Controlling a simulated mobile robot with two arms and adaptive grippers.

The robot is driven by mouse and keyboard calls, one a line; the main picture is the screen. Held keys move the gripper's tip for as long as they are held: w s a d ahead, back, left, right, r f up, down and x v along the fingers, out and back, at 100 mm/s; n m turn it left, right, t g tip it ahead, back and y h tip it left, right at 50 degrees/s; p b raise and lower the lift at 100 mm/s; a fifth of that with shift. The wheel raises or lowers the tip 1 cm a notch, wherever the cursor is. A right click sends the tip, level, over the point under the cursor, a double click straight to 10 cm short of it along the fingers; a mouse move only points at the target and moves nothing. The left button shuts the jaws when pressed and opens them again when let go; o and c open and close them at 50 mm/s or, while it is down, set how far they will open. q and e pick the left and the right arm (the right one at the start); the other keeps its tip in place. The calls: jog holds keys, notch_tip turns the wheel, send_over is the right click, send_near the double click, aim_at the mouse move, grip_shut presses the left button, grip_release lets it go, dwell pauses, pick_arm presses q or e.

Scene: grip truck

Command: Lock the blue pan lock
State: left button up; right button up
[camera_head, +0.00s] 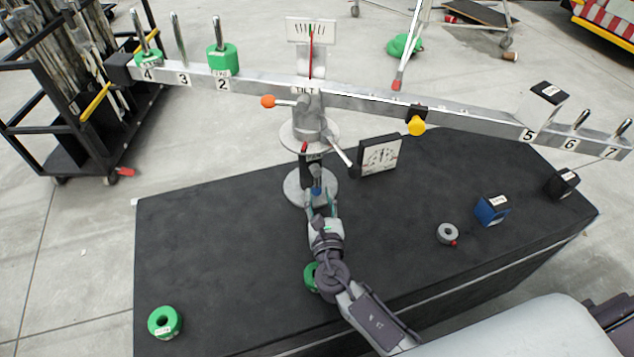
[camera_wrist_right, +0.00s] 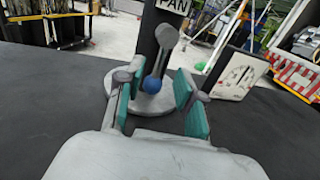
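The blue pan lock is a grey lever ending in a blue ball (camera_wrist_right: 152,85), low in front of the black post under the PAN label (camera_wrist_right: 174,5). In the head view the blue end (camera_head: 316,190) shows at the foot of the balance stand (camera_head: 296,188). My right gripper (camera_head: 320,201) reaches toward it from the front. In the right wrist view the gripper (camera_wrist_right: 157,88) is open, with one teal-padded finger on each side of the ball. Visible gaps separate the pads from the ball. My left gripper is not in view.
The numbered beam (camera_head: 360,103) crosses above the black table (camera_head: 230,250), with an orange-ended lever (camera_head: 268,101) below it. A dial box (camera_head: 380,155) stands right of the post. Green (camera_head: 165,322), grey (camera_head: 448,233), blue (camera_head: 491,210) and black (camera_head: 562,183) weights lie on the table.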

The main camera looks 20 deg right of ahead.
aim_at(317, 182)
jog(key=shift+w+d, duration=0.2)
jog(key=shift+w, duration=0.9)
jog(key=shift+w+d, duration=0.2)
jog(key=shift+w, duration=0.9)
jog(key=shift+c, duration=0.2)
grip_shut()
